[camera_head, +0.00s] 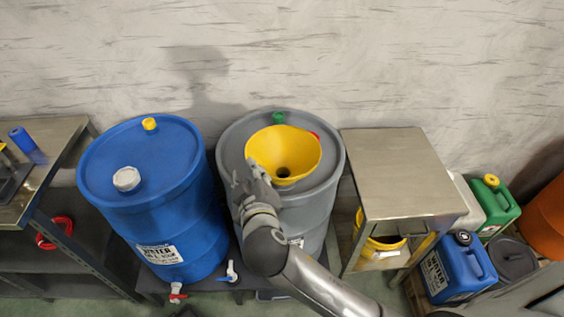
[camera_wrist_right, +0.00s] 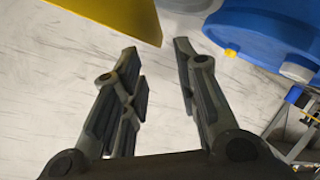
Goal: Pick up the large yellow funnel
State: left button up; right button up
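The large yellow funnel (camera_head: 262,150) sits wide mouth up on top of the grey drum (camera_head: 232,140) in the head view. My right gripper (camera_head: 247,174) is at the funnel's front left side, close to its rim; I cannot tell whether they touch. In the right wrist view the gripper's two fingers (camera_wrist_right: 157,52) are spread apart with nothing between them. The funnel's yellow edge (camera_wrist_right: 120,14) shows there at the top left, outside the gap between the fingers. The funnel's lower part is hidden. My left gripper is not in view.
A blue drum (camera_head: 185,210) with a white cap stands left of the grey drum. A steel table (camera_head: 395,165) stands right, with a yellow bucket (camera_head: 375,250) beneath. A green cap (camera_head: 278,117) and a red one (camera_head: 315,135) are near the funnel on the lid.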

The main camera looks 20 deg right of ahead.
jog(key=x, duration=0.2)
jog(key=p+x, duration=0.1)
jog(key=x, duration=0.2)
jog(key=p+x, duration=0.1)
jog(key=x, duration=0.2)
jog(key=shift+d, duration=0.25)
grip_shut()
